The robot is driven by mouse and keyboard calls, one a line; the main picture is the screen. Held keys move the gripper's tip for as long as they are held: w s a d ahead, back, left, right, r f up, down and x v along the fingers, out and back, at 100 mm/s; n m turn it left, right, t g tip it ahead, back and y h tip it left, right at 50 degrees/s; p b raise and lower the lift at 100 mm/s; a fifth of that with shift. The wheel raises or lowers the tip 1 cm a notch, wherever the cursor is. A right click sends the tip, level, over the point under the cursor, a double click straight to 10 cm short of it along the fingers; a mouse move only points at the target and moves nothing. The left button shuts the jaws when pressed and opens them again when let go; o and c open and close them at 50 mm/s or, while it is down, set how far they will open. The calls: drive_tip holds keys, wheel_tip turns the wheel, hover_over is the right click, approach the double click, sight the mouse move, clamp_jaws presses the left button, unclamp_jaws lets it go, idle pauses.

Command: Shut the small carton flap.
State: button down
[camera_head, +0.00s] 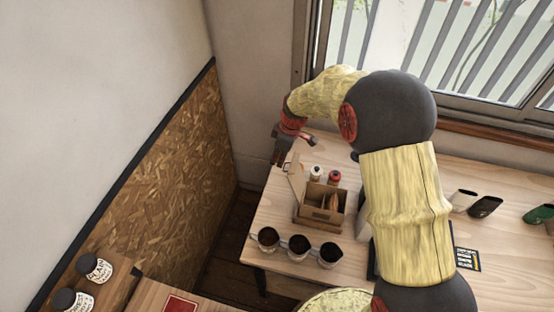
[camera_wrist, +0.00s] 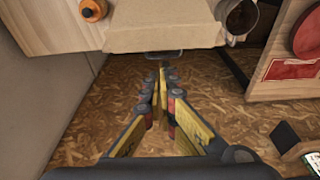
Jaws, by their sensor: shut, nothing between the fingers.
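The small carton (camera_head: 318,215) stands on the wooden table, with its open top showing dividers and some contents. Its flap (camera_head: 296,176) stands raised at the carton's left side. My gripper (camera_head: 279,158) is above and just left of the flap, pointing down, its fingers shut and empty. In the wrist view the fingers (camera_wrist: 160,92) are together, and the broad tan cardboard of the flap (camera_wrist: 165,28) lies beyond them. Whether the fingertips touch the flap, I cannot tell. The carton's inside is hidden in the wrist view.
Two bottles (camera_head: 333,178) stand behind the carton. Several cups of dark grounds (camera_head: 299,247) stand at the table's front edge. A chipboard wall panel (camera_head: 180,165) is at left, with a floor gap between it and the table (camera_head: 258,222).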

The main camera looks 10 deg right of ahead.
drive_tip(key=shift+d, duration=0.1)
drive_tip(key=shift+s+d+r+y+b, duration=0.25)
drive_tip(key=shift+d+b, duration=0.2)
drive_tip(key=shift+b, duration=0.65)
